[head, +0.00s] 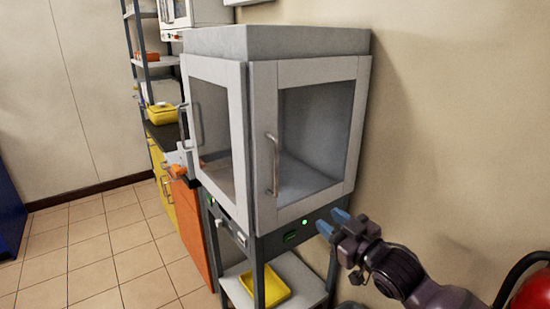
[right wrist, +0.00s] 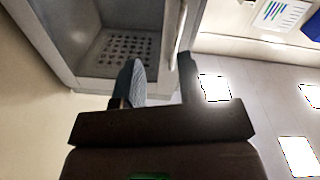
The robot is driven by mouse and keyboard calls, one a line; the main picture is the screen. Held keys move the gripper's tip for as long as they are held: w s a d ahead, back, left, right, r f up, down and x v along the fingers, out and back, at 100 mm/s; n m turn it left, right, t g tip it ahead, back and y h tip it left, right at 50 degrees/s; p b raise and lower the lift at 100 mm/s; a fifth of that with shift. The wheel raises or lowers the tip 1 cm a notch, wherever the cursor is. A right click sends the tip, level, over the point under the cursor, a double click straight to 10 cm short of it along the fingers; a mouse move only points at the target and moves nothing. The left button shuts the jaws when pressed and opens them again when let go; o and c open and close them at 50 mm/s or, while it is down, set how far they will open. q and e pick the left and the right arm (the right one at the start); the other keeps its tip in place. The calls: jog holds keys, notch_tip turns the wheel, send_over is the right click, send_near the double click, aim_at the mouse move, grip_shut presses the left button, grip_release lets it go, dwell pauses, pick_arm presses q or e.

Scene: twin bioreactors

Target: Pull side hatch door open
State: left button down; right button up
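The grey cabinet (head: 275,42) has two white-framed glass doors. The side hatch door (head: 362,120) is on its right face and looks shut, with a vertical metal handle (head: 273,165) near its left edge. My right gripper (head: 332,222) is open and empty, below and to the right of the handle and apart from it. In the right wrist view, the handle (right wrist: 177,35) shows beyond the gap between the two fingers (right wrist: 162,85). My left gripper is not in view.
The other glass door (head: 212,130) has its own handle. A green-lit panel (head: 290,237) runs below the hatch. A yellow tray (head: 264,288) lies on the lower shelf. A red extinguisher-like object (head: 532,288) stands at the right edge. The wall is close on the right; tiled floor is clear at left.

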jog(key=w+a+r+n+g+y, duration=0.1)
jog(key=w+a+r+g+y, duration=0.2)
jog(key=r, duration=0.7)
jog(key=shift+m, duration=0.7)
jog(key=x, duration=1.2)
jog(key=shift+a, duration=0.1)
grip_shut()
